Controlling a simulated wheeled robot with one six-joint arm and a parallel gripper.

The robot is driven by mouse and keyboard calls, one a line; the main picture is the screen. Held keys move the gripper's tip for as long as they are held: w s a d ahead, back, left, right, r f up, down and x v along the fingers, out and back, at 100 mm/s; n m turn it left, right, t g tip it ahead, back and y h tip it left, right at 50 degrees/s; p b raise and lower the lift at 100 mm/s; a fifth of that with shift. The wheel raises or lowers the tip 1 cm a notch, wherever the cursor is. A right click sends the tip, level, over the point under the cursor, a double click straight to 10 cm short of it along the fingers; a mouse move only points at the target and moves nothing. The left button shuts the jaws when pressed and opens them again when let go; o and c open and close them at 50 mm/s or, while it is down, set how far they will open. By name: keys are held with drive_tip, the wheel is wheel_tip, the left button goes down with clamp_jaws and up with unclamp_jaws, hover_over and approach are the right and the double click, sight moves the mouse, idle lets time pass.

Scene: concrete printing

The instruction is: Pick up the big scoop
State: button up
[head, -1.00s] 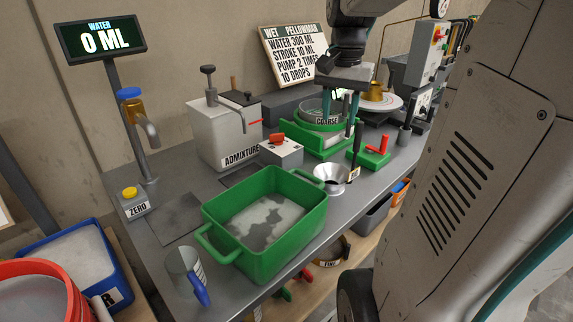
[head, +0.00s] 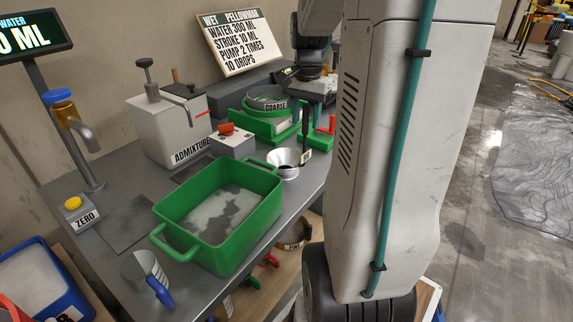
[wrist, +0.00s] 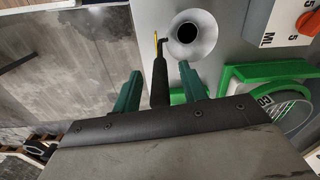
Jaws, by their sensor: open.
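My gripper (wrist: 160,82) is open, with its two teal fingers apart. Between and beyond them in the wrist view is a dark upright rod or handle (wrist: 159,80); I cannot tell what it belongs to, and nothing shows it gripped. The white funnel (wrist: 190,38) lies just beyond the fingertips. In the head view, the funnel (head: 286,162) stands right of the green tub. Red (head: 270,261) and green (head: 250,281) handles show under the bench edge, perhaps of scoops. I cannot tell which thing is the big scoop.
A green tub (head: 268,208) with grey material stands on the bench, with a blue-handled jug (head: 143,272) near the front edge. The admixture box (head: 165,130) and coarse sieve (head: 268,100) are behind. My arm hides the bench's right end. Open floor (head: 475,210) lies right.

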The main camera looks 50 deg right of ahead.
clamp_jaws()
